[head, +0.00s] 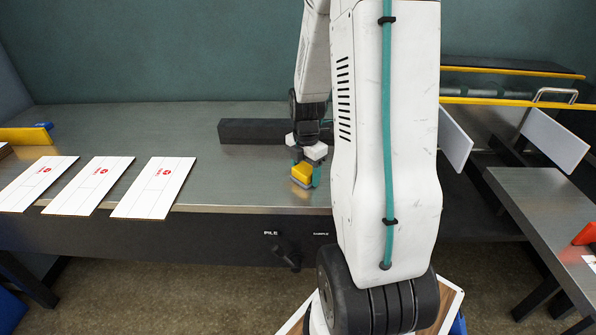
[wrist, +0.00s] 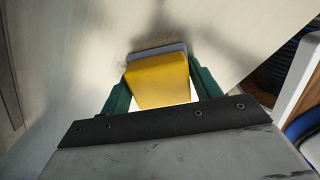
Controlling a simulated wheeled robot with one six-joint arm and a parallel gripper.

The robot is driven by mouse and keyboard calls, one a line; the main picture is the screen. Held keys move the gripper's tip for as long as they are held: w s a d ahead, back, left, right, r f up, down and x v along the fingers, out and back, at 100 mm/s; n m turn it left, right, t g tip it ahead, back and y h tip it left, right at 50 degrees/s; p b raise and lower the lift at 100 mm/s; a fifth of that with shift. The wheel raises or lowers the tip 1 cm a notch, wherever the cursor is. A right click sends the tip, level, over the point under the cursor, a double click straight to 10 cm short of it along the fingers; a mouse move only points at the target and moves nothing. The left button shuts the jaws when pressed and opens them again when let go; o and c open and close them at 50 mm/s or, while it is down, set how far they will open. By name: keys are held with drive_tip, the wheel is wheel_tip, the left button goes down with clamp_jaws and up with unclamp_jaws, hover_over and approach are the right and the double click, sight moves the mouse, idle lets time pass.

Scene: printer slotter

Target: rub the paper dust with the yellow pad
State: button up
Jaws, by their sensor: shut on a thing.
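The yellow pad (head: 301,171) has a grey underside and is held between the green fingers of my gripper (head: 306,176), low over the metal table near its front edge. In the wrist view the pad (wrist: 159,80) sits between both fingers, with its grey layer toward the table. A dark shadow lies close beside it; I cannot tell whether the pad touches the table. I cannot make out the paper dust in either view; my arm and the pad hide part of the table.
Three white printed sheets (head: 151,188) lie in a row on the left of the table (head: 160,125). A black bar (head: 252,131) lies behind my gripper. A machine with yellow rails (head: 510,72) and white panels stands at the right. The table between sheets and pad is clear.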

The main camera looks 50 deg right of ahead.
sight(271, 183)
drive_tip(key=shift+s+d+f, duration=0.1)
drive_tip(key=shift+s+d, duration=0.65)
drive_tip(key=shift+s, duration=0.2)
drive_tip(key=shift+s+d, duration=0.75)
drive_tip(key=shift+s, duration=0.15)
drive_tip(key=shift+s+a, duration=0.5)
drive_tip(key=shift+a, duration=0.1)
drive_tip(key=shift+w+a+r, duration=0.2)
drive_tip(key=shift+w+a, duration=1)
drive_tip(key=shift+w, duration=0.3)
drive_tip(key=shift+w+a+f, duration=0.1)
drive_tip(key=shift+w+a, duration=1.65)
drive_tip(key=shift+w, duration=0.25)
drive_tip(key=shift+w+a+f, duration=0.1)
drive_tip(key=shift+w+a, duration=1.65)
drive_tip(key=shift+w, duration=0.25)
drive_tip(key=shift+r, duration=3)
drive_tip(key=shift+r, duration=1.55)
